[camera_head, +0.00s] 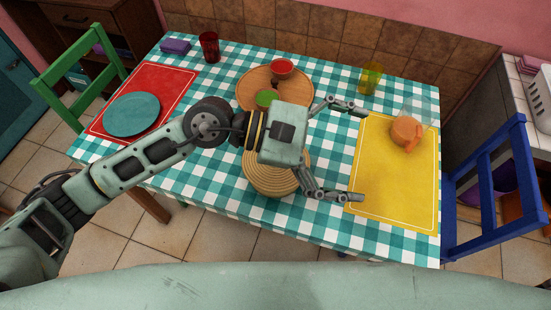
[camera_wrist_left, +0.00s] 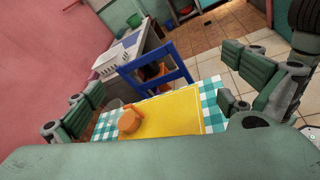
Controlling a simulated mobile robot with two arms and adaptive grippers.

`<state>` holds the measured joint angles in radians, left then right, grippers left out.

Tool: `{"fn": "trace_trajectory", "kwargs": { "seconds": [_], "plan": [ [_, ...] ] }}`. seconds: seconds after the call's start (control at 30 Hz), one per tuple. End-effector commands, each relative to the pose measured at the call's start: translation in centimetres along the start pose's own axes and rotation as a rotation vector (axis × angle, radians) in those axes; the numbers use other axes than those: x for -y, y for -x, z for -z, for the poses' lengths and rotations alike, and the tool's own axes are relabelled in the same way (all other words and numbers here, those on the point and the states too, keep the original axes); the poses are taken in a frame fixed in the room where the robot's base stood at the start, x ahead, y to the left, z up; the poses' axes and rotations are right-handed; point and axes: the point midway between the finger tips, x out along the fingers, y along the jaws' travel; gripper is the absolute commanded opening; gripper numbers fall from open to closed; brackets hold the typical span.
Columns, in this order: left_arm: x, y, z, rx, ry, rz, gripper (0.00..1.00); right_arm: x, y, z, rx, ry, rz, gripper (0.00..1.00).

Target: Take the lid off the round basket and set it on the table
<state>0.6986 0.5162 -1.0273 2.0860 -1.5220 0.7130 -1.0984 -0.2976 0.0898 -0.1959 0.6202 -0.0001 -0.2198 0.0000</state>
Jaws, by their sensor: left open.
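The round basket (camera_head: 272,180) is a tan woven disc shape with concentric rings, near the middle front of the checked table (camera_head: 225,190) in the head view. My left gripper's palm and wrist hide its upper part, so I cannot tell its lid from its body. My left gripper (camera_head: 358,152) is open and empty, its fingers spread and pointing right, above the table between the basket and the yellow mat. It also shows in the left wrist view (camera_wrist_left: 158,98), with the fingers wide apart. The basket is not visible in the left wrist view. My right gripper is not in view.
A yellow mat (camera_head: 385,195) with an orange cup (camera_head: 404,131) lies at right. A round wooden board (camera_head: 248,88) holds red and green bowls behind the basket. A red mat holds a teal plate (camera_head: 132,115). Blue and green chairs flank the table. Checked cloth is bare at front left.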

Motion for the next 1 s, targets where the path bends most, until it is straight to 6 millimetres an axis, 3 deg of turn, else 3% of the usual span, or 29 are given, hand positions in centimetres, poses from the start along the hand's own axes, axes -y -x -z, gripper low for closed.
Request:
{"fn": "trace_trajectory", "kwargs": {
  "seconds": [0.03, 0.1, 0.2, 0.3, 0.4, 0.5, 1.0],
  "plan": [
    [0.9, 0.9, 3.9, -0.165, -0.149, 0.101, 1.0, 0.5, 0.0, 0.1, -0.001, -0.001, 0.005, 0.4],
    [1.8, 3.3, 9.1, -0.374, -0.319, 0.244, 1.0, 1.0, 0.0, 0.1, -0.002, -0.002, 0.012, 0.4],
    [1.5, 8.2, 14.9, -0.63, -0.489, 0.419, 1.0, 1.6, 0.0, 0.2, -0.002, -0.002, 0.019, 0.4],
    [0.7, 12.7, 18.2, -0.809, -0.583, 0.544, 1.0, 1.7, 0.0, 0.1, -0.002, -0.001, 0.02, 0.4],
    [0.1, 15.4, 19.8, -0.906, -0.622, 0.616, 1.0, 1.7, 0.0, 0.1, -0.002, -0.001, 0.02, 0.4],
    [0.1, 16.1, 20.6, -0.937, -0.631, 0.641, 1.0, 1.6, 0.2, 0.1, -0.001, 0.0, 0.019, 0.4],
    [1.3, 12.8, 25.9, -0.932, -0.629, 0.638, 1.0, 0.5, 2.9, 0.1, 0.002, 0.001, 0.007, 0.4]
  ]
}}
